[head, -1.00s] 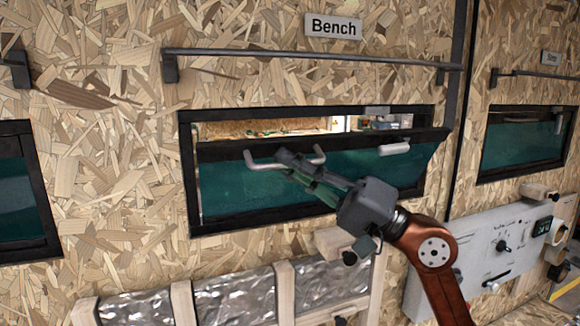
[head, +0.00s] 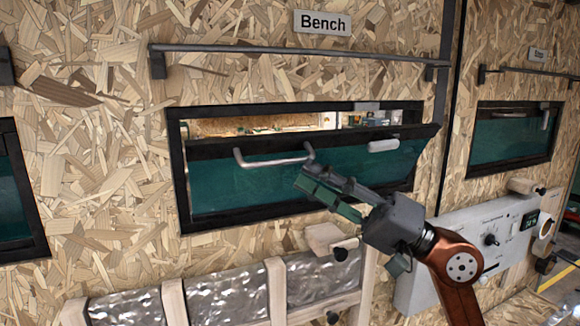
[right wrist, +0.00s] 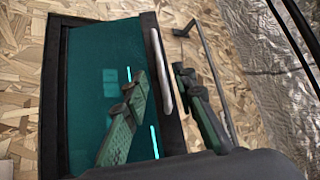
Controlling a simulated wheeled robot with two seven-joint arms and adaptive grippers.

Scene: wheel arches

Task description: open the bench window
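The bench window (head: 230,178) is a dark-framed teal pane below the "Bench" sign (head: 322,23). Its top edge leans out from the wall, leaving a gap above that shows the room behind. A grey bar handle (head: 272,161) is on the pane near its top edge. My right gripper (head: 318,178) is in front of the pane, just below and right of the handle's right end, with nothing held. In the right wrist view its two dark green fingers (right wrist: 160,85) are apart, in front of the teal pane (right wrist: 95,95). My left gripper is out of view.
A white latch-like piece (head: 383,145) sits at the pane's upper right. A long rail (head: 300,53) runs above the window. Foil panels with wooden posts (head: 225,298) are below. A white control box (head: 470,245) and another window (head: 510,135) are to the right.

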